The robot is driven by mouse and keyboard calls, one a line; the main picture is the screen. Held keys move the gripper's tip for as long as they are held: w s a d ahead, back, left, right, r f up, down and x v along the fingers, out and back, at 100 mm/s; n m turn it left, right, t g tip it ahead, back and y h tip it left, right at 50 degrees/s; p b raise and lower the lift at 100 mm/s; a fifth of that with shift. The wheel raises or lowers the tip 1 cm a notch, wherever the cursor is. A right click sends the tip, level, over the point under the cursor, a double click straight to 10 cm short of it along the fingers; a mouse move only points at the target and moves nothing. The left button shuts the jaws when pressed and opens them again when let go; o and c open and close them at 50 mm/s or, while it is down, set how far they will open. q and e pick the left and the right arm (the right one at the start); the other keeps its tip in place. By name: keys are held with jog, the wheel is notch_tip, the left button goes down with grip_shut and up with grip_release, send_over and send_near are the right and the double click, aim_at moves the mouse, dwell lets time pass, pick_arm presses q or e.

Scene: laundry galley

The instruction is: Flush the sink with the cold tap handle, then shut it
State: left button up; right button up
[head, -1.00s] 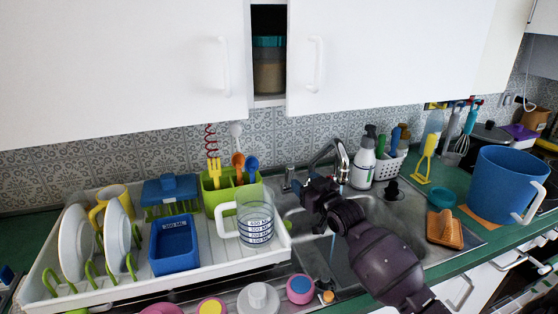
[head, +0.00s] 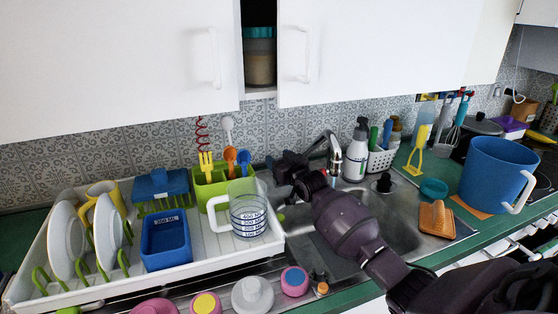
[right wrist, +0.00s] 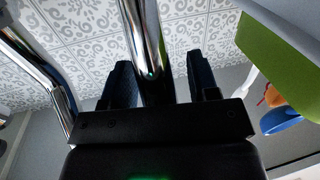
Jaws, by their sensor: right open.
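The chrome tap (head: 335,158) stands at the back of the steel sink (head: 402,212), its curved spout over the basin. My right gripper (head: 284,168) is at the left side of the tap and hides the handle there in the head view. In the right wrist view, the open fingers of my right gripper (right wrist: 158,82) stand on either side of an upright chrome bar, which looks like the tap handle (right wrist: 148,45), with gaps showing. The spout (right wrist: 35,75) shows at the left there. I cannot tell whether water runs. My left gripper is out of view.
A white dish rack (head: 218,255) with a measuring jug (head: 248,215) and green utensil caddy (head: 212,190) stands close left of my right gripper. A soap bottle (head: 357,155) and a white basket (head: 380,160) stand right of the tap. A blue bucket (head: 492,172) is farther right.

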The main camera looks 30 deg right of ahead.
grip_shut()
jog(key=shift+s+f+b, duration=0.15)
jog(key=shift+f+b, duration=0.05)
jog(key=shift+b, duration=0.1)
jog(key=shift+s+a+t+b, duration=0.1)
jog(key=shift+s+t+b, duration=0.3)
jog(key=shift+t, duration=0.4)
jog(key=shift+r, duration=0.15)
grip_release()
